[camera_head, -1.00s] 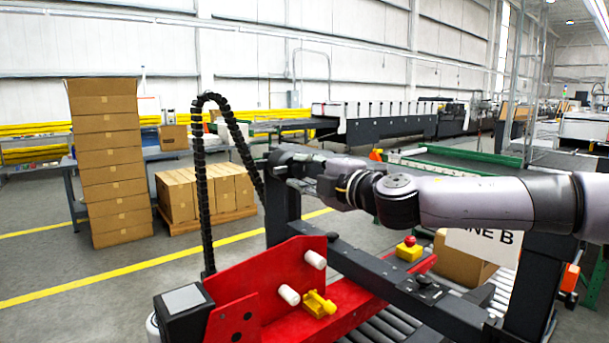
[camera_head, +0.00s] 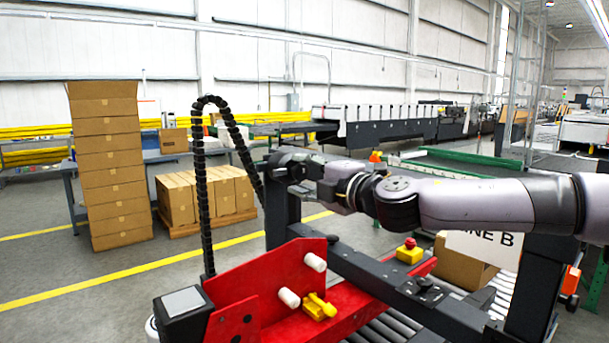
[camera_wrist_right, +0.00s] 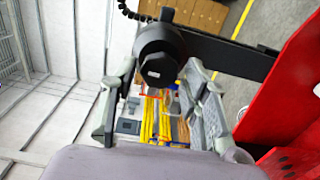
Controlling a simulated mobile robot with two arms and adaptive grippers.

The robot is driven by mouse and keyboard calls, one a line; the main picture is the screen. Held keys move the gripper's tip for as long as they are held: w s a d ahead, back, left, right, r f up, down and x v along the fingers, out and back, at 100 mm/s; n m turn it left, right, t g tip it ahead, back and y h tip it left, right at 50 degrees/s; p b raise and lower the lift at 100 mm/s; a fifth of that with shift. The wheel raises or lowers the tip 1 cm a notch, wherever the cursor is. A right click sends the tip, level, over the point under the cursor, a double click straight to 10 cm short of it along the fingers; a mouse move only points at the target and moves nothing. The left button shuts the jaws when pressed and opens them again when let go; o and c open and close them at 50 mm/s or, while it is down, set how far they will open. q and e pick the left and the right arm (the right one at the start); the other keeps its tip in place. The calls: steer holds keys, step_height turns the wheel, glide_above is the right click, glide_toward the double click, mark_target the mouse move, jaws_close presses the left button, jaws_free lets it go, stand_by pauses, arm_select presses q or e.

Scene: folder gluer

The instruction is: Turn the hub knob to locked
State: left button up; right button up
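The lock marking cannot be made out. My left gripper is not in view.
A red plate (camera_head: 255,285) with white pegs and a yellow clamp (camera_head: 319,307) stands below the arm. A black cable chain (camera_head: 201,190) arches at the left.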

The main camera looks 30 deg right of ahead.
steer(key=shift+o, duration=0.5)
steer(key=shift+s, duration=0.1)
steer(key=shift+s+r, duration=0.1)
steer(key=shift+s, duration=0.35)
steer(key=s+d, duration=0.1)
steer(key=s, duration=1)
steer(key=shift+w, duration=0.1)
